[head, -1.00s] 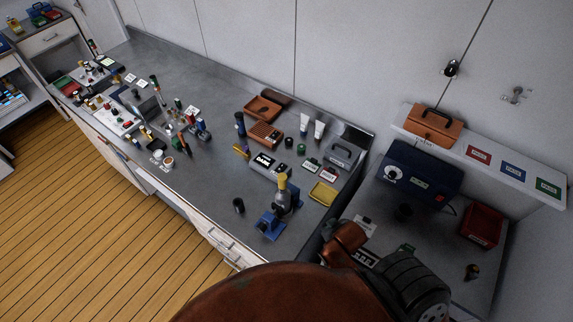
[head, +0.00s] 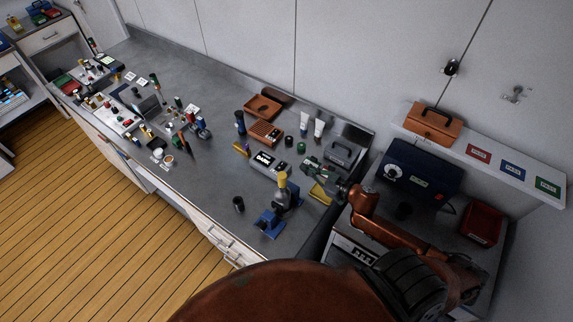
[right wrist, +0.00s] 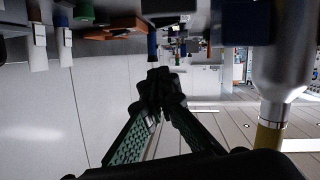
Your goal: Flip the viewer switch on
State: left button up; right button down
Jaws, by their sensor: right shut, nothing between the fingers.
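A small grey box (head: 264,160) with a dark and white label on its face sits on the grey bench. It may be the viewer, but I cannot make out a switch on it. My right gripper (head: 306,165) reaches over the bench from the right, to the right of this box and above the yellow tray. Its fingers are shut and empty. In the right wrist view its fingertips (right wrist: 160,88) meet, and nothing is between them. My left gripper is not in view.
A blue-based instrument with a yellow top (head: 283,190) stands close to the gripper's left. A yellow tray (head: 319,194) lies below the gripper. White tubes (head: 318,128) stand behind it. A blue box (head: 420,172) and a red bin (head: 482,222) are at right.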

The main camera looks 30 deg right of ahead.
jog(key=y, duration=0.1)
jog(key=p, duration=0.1)
send_over(287, 169)
jog(key=a, duration=0.1)
jog(key=shift+a+f+n, duration=0.1)
jog(key=shift+f+n, duration=0.3)
jog(key=shift+f, duration=0.5)
jog(key=f, duration=0.2)
jog(key=shift+d+f, duration=0.35)
jog(key=shift+f, duration=0.05)
jog(key=shift+d+f, duration=0.15)
jog(key=shift+f, duration=0.5)
